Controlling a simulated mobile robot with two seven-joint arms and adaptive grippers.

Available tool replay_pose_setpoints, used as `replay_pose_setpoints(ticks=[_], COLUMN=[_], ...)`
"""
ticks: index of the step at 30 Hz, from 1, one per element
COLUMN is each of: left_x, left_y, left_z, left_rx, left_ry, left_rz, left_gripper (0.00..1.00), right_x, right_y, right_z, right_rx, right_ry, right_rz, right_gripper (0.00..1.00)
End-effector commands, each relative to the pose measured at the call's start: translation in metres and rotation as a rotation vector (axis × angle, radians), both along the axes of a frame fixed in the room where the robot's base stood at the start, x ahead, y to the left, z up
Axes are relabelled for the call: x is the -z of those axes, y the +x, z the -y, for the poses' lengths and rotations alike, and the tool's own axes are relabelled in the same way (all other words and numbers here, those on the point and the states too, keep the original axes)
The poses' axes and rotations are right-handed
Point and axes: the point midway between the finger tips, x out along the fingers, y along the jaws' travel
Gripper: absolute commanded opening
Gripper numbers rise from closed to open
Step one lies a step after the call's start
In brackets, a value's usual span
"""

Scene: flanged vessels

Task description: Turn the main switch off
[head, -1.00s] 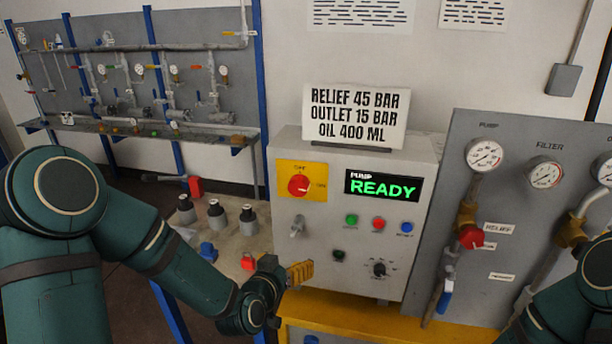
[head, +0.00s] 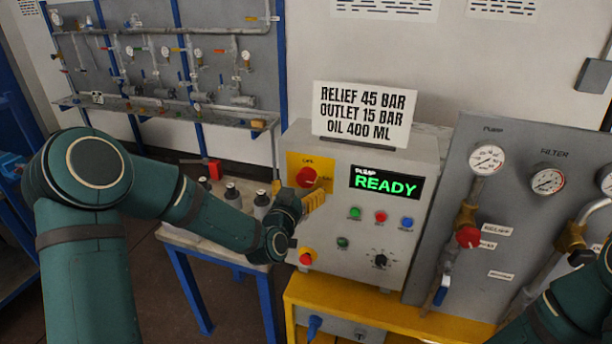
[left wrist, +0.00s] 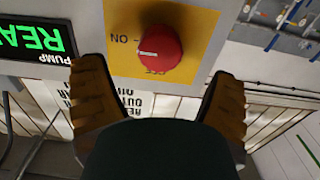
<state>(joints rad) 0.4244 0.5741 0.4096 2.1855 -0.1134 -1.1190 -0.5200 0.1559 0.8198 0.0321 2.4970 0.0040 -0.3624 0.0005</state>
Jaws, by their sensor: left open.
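The main switch is a red round knob (head: 305,177) on a yellow plate (head: 295,163) at the upper left of the grey control box (head: 345,240). In the left wrist view the red knob (left wrist: 160,47) and its yellow plate (left wrist: 205,25) appear turned over, with "ON" readable left of the knob and a white mark on the knob's left side. My left gripper (head: 318,197) is at the plate's lower edge. In the left wrist view its two yellow-brown fingers (left wrist: 160,92) are spread apart, with the knob beyond and between them, apparently untouched. My right gripper is not visible.
The display (head: 385,184) reads "PUMP READY". Small coloured buttons (head: 380,216) and a black selector (head: 380,260) lie right of the gripper. A red stop button (head: 306,258) sits below it. Dark-capped bottles (head: 233,194) stand on the bench at left. A gauge panel (head: 520,215) stands at right.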

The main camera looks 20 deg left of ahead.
Motion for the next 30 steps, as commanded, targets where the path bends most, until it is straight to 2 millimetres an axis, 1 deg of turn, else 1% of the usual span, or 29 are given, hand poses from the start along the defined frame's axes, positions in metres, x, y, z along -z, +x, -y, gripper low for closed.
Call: replay_pose_setpoints(ticks=[1,3,6,9,15,22,23,24,26,27,28,30], left_x=[-0.001,-0.001,-0.001,0.000,0.000,0.000,0.000,0.000,0.000,0.000,0.000,0.000], left_y=[0.010,0.022,0.037,0.046,0.055,0.055,0.055,0.055,0.055,0.055,0.055,0.055], left_z=[0.001,0.001,0.001,0.002,0.002,0.002,0.002,0.002,0.002,0.002,0.002,0.002], left_rx=[0.000,0.000,0.000,0.001,0.001,0.001,0.001,0.001,0.001,0.001,0.001,0.001], left_ry=[-0.002,-0.001,-0.001,-0.001,0.000,0.000,0.000,0.000,0.000,0.000,0.000,0.000], left_rz=[0.000,0.000,0.000,-0.001,-0.001,-0.001,-0.001,-0.001,-0.001,-0.001,-0.001,-0.001], left_gripper=[0.86,0.86,0.86,0.86,0.86,0.86,0.78,0.64,0.43,0.29,0.19,0.18], right_x=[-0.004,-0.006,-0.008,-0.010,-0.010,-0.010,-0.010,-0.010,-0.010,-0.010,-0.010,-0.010], right_y=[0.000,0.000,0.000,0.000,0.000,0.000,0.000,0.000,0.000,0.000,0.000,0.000], right_z=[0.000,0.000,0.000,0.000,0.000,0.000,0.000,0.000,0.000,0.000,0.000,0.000], right_rx=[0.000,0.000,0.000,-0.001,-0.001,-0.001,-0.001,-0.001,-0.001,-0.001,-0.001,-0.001], right_ry=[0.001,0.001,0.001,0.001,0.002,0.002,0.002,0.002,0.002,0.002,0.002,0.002], right_rz=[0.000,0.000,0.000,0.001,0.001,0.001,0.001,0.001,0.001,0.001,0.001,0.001], right_gripper=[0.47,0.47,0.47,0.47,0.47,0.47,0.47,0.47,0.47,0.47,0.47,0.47])
